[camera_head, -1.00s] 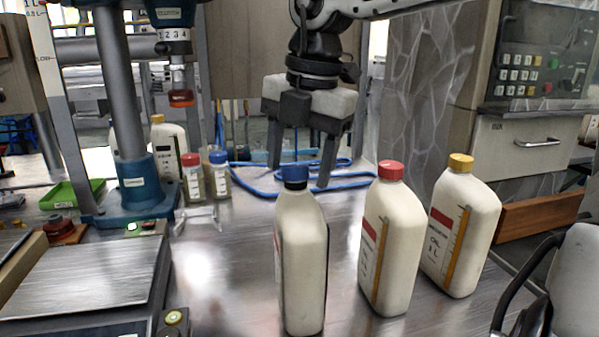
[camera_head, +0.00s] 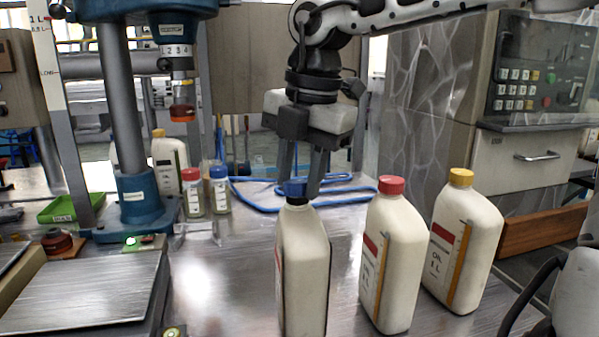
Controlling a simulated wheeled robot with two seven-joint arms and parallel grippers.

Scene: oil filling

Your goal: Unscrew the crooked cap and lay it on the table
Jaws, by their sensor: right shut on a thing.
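Three cream oil bottles stand upright in a row on the metal table (camera_head: 235,290): one with a blue cap (camera_head: 295,188), one with a red cap (camera_head: 391,186) and one with a yellow cap (camera_head: 461,178). My right gripper (camera_head: 303,192) comes down from above and is shut on the blue cap of the nearest-left bottle (camera_head: 303,265). Its fingers partly hide the cap, and a dark ring shows just below it at the neck. I cannot tell whether the cap sits tilted. The bottle is upright on the table. My left gripper is out of view.
A blue press stand (camera_head: 145,215) and a metal plate (camera_head: 85,295) are at the left. Two small jars with red (camera_head: 190,174) and blue lids stand behind. A blue hose (camera_head: 255,208) lies behind the bottles. Bare table lies left of the blue-capped bottle.

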